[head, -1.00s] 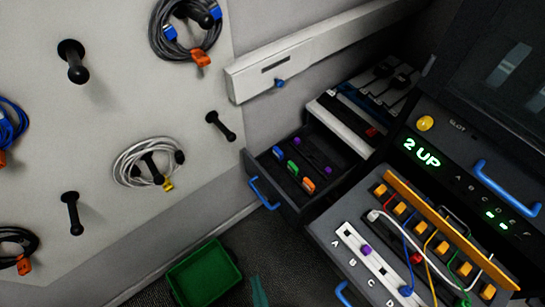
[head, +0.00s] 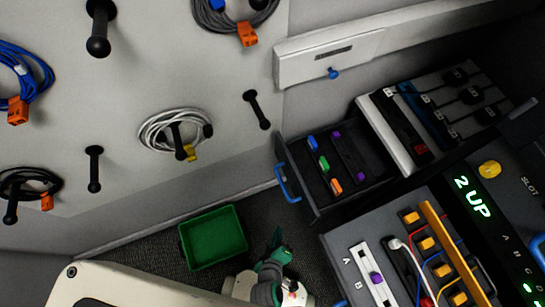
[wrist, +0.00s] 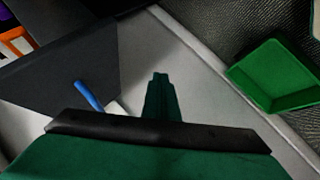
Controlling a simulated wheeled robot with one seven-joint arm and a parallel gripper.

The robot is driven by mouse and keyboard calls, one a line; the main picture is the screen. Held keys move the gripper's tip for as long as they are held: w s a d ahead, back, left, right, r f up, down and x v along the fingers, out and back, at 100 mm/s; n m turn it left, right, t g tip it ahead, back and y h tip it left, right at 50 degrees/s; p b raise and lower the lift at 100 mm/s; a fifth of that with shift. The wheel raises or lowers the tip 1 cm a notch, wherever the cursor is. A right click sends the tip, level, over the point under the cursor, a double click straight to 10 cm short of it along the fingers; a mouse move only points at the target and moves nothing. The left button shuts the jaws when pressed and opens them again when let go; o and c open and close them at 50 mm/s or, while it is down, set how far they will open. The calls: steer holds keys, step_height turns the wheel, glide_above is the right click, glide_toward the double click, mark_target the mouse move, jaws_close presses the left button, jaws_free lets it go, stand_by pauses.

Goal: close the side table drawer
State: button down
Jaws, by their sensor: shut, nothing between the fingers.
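The side table drawer (head: 310,205) is dark grey and stands pulled out, with its inside visible. Its blue handle (head: 287,183) is on the front panel, facing left. In the wrist view the dark drawer front (wrist: 60,70) fills the upper left, with the blue handle (wrist: 88,96) at its lower edge. My green gripper (head: 277,238) is below the drawer front in the head view, apart from the handle. In the wrist view my fingertips (wrist: 160,76) are together and empty, to the right of the handle.
Small coloured pieces lie in the drawer's slots. A green bin (head: 213,238) stands on the floor to the left. A panel with cables (head: 425,250) is at the lower right. Pegs with coiled cables (head: 172,132) line the wall. A white power strip unit (head: 385,125) sits behind the drawer.

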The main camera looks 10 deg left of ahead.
steer(key=w+f+n+g+h, duration=0.1)
steer(key=w+f+n+h, duration=0.2)
steer(key=w+f+n, duration=0.4)
steer(key=n+t+h, duration=0.2)
steer(key=n+h, duration=0.5)
steer(key=h, duration=0.5)
glide_toward(282, 155)
steer(key=shift+f+x, duration=0.2)
steer(key=shift+x, duration=3.05)
